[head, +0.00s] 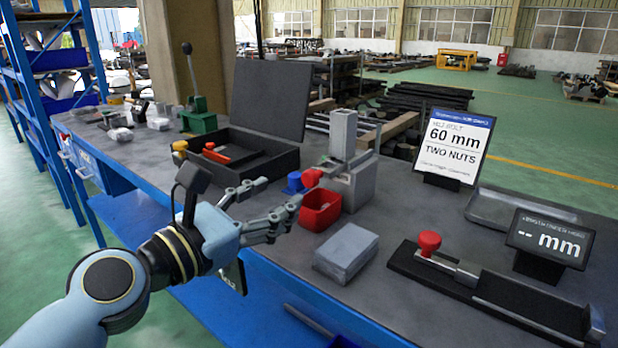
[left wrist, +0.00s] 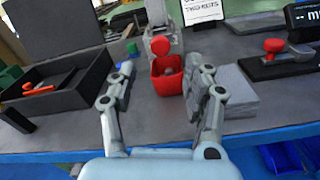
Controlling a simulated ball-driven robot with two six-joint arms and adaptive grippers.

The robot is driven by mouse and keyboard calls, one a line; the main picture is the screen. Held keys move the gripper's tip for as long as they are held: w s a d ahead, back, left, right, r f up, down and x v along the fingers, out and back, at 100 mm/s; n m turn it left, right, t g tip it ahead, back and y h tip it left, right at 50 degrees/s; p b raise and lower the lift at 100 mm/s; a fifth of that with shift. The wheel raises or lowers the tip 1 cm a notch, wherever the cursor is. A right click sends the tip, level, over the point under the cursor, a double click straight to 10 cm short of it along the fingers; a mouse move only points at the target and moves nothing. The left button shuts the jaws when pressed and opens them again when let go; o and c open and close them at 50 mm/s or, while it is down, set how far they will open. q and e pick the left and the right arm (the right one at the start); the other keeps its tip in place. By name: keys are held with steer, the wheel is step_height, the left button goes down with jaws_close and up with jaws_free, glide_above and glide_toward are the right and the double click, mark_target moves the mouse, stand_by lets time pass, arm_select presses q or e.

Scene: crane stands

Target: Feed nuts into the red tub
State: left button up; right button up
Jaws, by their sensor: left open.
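The red tub (head: 321,212) stands on the grey bench, below and in front of a grey dispenser-like block (head: 352,180). A red knob (head: 311,178) sticks out from this block just above the tub. In the left wrist view the tub (left wrist: 167,83) lies between and beyond my fingers, with the red knob (left wrist: 160,46) above it. Something small and greyish shows inside the tub, too blurred to name. My left gripper (head: 282,193) is open and empty, left of the tub and apart from it. No loose nuts can be made out. My right gripper is not in view.
A grey block (head: 346,252) lies right of the tub. A black open case (head: 245,157) stands behind my left gripper. A sign (head: 457,143) reads 60 mm, two nuts. A black measuring fixture (head: 480,292) and display (head: 548,240) stand at the right. A blue piece (head: 293,183) sits beside the tub.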

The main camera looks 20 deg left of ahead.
mark_target(307, 179)
arm_select(q)
steer(key=x, duration=0.9)
jaws_close()
